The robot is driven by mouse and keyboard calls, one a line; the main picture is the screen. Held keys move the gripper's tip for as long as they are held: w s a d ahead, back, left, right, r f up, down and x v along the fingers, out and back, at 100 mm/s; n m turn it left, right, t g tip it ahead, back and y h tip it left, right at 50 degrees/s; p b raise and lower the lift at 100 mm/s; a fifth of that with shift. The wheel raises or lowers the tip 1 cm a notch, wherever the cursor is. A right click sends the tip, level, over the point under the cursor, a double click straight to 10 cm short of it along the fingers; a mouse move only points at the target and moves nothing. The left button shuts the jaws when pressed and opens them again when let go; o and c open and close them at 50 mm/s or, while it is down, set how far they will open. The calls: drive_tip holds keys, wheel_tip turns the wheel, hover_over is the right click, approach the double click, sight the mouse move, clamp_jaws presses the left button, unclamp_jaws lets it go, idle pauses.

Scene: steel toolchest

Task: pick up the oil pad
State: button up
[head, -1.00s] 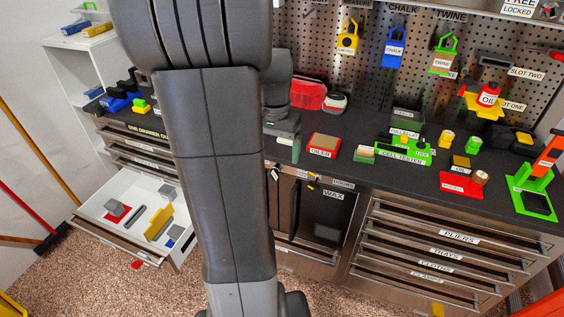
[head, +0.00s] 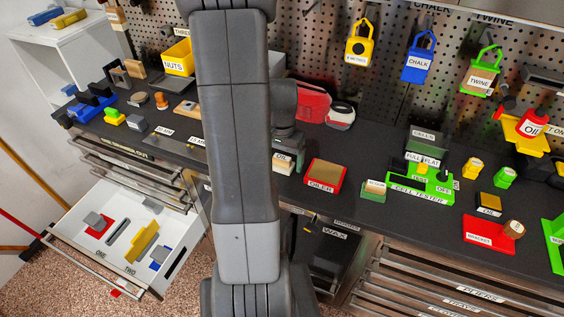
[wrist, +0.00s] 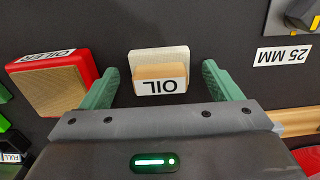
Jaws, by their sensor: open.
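The oil pad is a small pale block with a tan front labelled OIL (wrist: 160,72), standing on the dark worktop; it shows in the head view too (head: 283,164), partly hidden by my gripper. In the wrist view my gripper (wrist: 161,80) is open, with one green finger on each side of the pad and a visible gap on both sides. Nothing is held. In the head view my gripper (head: 288,138) is over the pad, largely hidden behind my arm.
A red OILER holder with a tan top (wrist: 62,85) sits close beside one finger, also in the head view (head: 324,176). A 25 MM label (wrist: 284,55) lies on the other side. A drawer (head: 125,236) stands open at the left. A green cell tester (head: 420,187) stands right.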

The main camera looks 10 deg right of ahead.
sight(282, 157)
drive_tip(key=shift+f, duration=0.1)
drive_tip(key=shift+c, duration=0.3)
drive_tip(key=c, duration=1)
wheel_tip(282, 157, up, 10)
drive_tip(key=shift+r+b, duration=0.1)
drive_tip(key=shift+b, duration=0.45)
drive_tip(key=shift+o, duration=1.2)
drive_tip(key=shift+c, duration=0.9)
